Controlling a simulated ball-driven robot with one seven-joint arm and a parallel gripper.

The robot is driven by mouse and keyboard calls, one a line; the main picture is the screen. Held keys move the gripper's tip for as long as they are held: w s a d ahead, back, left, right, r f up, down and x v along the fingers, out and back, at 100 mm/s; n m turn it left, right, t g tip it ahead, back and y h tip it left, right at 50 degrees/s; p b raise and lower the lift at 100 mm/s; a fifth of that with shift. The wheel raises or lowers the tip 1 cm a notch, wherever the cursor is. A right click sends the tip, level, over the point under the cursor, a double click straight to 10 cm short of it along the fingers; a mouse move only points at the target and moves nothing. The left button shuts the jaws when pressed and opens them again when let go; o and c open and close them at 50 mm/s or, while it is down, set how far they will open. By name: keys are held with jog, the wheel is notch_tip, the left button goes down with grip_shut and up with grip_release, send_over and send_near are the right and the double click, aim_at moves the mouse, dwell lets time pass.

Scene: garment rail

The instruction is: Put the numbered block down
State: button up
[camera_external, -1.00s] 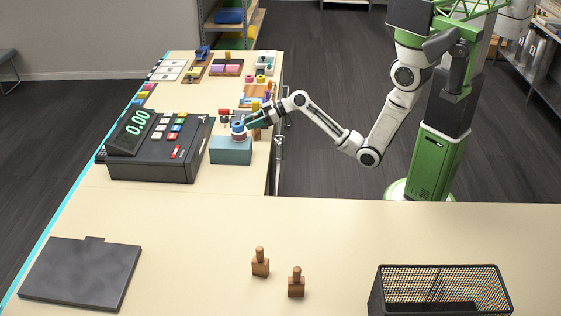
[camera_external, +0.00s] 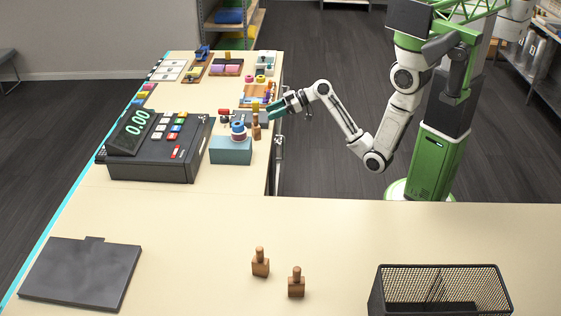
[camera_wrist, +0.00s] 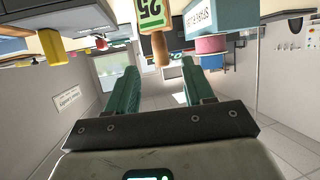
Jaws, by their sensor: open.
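The numbered block (camera_external: 256,133) is a small block with a wooden peg handle. In the wrist view, which is upside down, the numbered block (camera_wrist: 151,14) shows a pale face with green edging and large digits that look like 25. Its wooden handle (camera_wrist: 160,50) points between and beyond the fingertips. My gripper (camera_external: 271,110) is empty, behind and right of the block, clear of it. In the wrist view its two green fingers (camera_wrist: 160,72) are spread apart.
Two more wooden pegged blocks (camera_external: 260,265) and a wire basket (camera_external: 440,285) stand on the near counter. The counter between is clear.

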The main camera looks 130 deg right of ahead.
jog(key=w+a+f+n+g+y, duration=0.1)
jog(key=w+a+f+g+y, duration=0.15)
jog(key=w+a+f, duration=0.55)
jog(key=w+a+f+n+g+y, duration=0.15)
jog(key=a+f+y, duration=0.3)
jog(key=a, duration=0.85)
jog(key=s+a+f+n+g, duration=0.1)
jog(key=s+a+f+g, duration=0.2)
jog(key=a, duration=0.5)
jog(key=s+a+f+n+g, duration=0.2)
jog(key=s+a+f, duration=0.3)
jog(key=a, duration=0.3)
jog(key=shift+a+f+g, duration=0.3)
jog(key=shift+f+g, duration=0.25)
jog(key=shift+g, duration=0.25)
jog(key=shift+n, duration=0.25)
